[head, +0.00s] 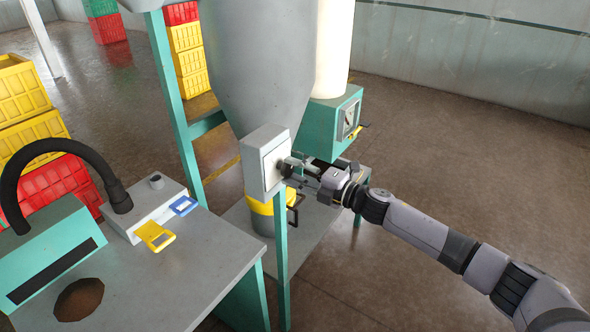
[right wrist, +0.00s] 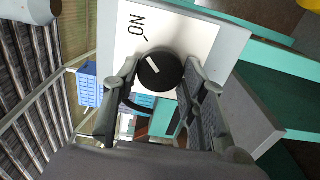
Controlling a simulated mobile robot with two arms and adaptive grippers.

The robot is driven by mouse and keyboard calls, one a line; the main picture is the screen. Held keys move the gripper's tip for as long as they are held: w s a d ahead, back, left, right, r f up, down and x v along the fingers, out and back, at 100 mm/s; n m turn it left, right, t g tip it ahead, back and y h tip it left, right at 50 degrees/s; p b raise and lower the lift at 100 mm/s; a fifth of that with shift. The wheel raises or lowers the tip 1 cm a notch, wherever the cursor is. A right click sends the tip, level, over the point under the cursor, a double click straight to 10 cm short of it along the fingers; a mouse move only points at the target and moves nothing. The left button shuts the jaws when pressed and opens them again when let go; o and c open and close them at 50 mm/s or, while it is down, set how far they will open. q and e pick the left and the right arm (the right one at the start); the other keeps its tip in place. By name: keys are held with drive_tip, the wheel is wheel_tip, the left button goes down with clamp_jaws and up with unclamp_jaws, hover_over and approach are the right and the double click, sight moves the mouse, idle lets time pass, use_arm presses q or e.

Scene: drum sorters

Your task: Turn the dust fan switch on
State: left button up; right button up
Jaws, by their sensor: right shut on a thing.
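The dust fan switch is a grey box (head: 255,157) with a pale front plate, on a teal post in front of the grey hopper. In the right wrist view, its plate (right wrist: 190,38) carries a black round knob (right wrist: 165,66) with a white pointer line. The word ON is printed near one edge of the plate, away from the gripper. My right gripper (head: 288,170) reaches the plate from the right and is shut on the knob, one finger on each side. In the head view the fingers mostly hide the knob. My left gripper is not in view.
The grey hopper (head: 258,60) stands behind the switch, with a yellow band below. A teal box (head: 322,130) with a gauge is close behind my right gripper. A grey worktable (head: 190,268) with a black hose (head: 95,160) is at left. Open floor lies at right.

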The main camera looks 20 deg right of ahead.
idle(0.4)
drive_tip(key=o, duration=1.2)
drive_tip(key=shift+d, duration=0.1)
drive_tip(key=v, duration=1.2)
